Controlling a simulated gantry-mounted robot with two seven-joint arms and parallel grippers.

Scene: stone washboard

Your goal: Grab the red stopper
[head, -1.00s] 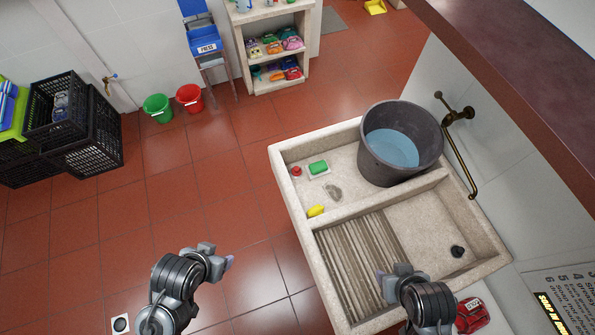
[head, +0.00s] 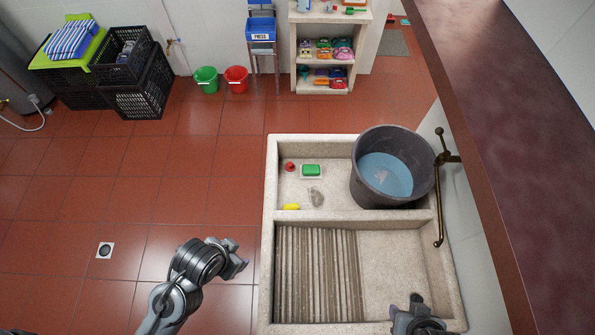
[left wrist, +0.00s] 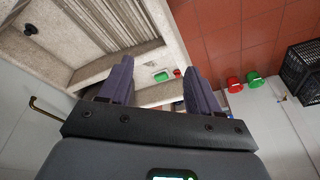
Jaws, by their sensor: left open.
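The small red stopper (head: 290,167) sits in the far left corner of the washboard's upper compartment in the head view. It also shows in the left wrist view (left wrist: 177,73), between and beyond my finger tips. My left gripper (head: 243,262) is outside the basin's left wall, apart from the stopper and nearer the camera. In the left wrist view its purple fingers (left wrist: 160,68) are spread and empty. My right gripper (head: 402,302) is over the lower right of the basin; its fingers are too unclear to judge. The stone washboard (head: 268,235) has a ribbed slope at lower left.
A green soap (head: 311,170) on a dish lies right of the stopper. A grey lump (head: 316,197) and a yellow piece (head: 291,207) are nearer. A grey bucket of water (head: 392,166) fills the compartment's right.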

